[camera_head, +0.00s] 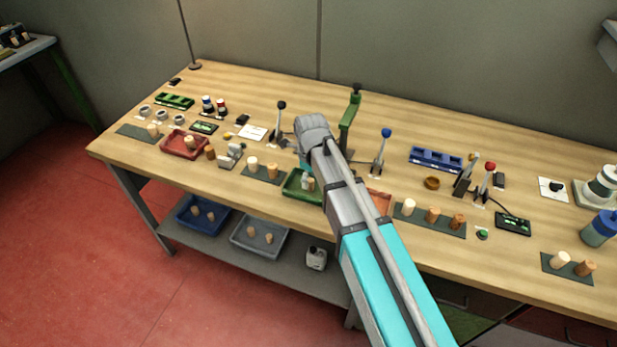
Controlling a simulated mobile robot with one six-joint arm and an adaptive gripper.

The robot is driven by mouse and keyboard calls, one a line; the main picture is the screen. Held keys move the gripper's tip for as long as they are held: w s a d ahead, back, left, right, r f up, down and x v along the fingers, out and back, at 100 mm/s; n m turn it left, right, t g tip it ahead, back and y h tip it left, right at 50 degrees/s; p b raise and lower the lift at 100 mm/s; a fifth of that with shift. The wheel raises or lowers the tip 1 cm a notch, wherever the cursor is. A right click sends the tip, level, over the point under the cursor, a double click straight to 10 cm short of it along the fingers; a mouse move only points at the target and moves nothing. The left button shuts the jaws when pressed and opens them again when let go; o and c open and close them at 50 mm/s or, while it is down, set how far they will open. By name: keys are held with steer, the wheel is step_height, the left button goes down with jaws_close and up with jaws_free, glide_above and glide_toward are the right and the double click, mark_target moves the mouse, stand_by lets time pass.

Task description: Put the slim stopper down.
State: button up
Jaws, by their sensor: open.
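My gripper (306,174) is at the far end of my arm, over the green tray (290,192) near the middle of the bench's front edge. It is open and small in the picture, partly hidden by my own arm. A cork stopper (310,184) stands in the green tray just below or between the fingertips; I cannot tell if they touch it. I cannot tell from its size whether this is the slim stopper. Several other stoppers stand on the bench, including a pale one (252,162) and a browner one (273,170) on a dark mat to the left.
A red tray (172,150) with a stopper lies to the left, and an orange tray (380,200) is partly behind my arm. Levers with blue (386,133) and red (490,167) knobs rise from the bench, with a green upright press (350,115) behind. Blue and grey trays sit on the lower shelf.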

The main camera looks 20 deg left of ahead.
mark_target(311, 180)
step_height(311, 180, up, 12)
steer(key=p, duration=1.1)
steer(key=shift+d+f, duration=0.1)
steer(key=shift+d, duration=0.05)
stand_by(0.8)
steer(key=s+d+n, duration=0.3)
steer(key=d+n, duration=0.7)
steer(key=d, duration=0.8)
steer(key=s+d+n, duration=0.3)
steer(key=d+n, duration=0.7)
steer(key=d, duration=0.8)
steer(key=shift+s+n, duration=0.3)
steer(key=shift+n, duration=0.1)
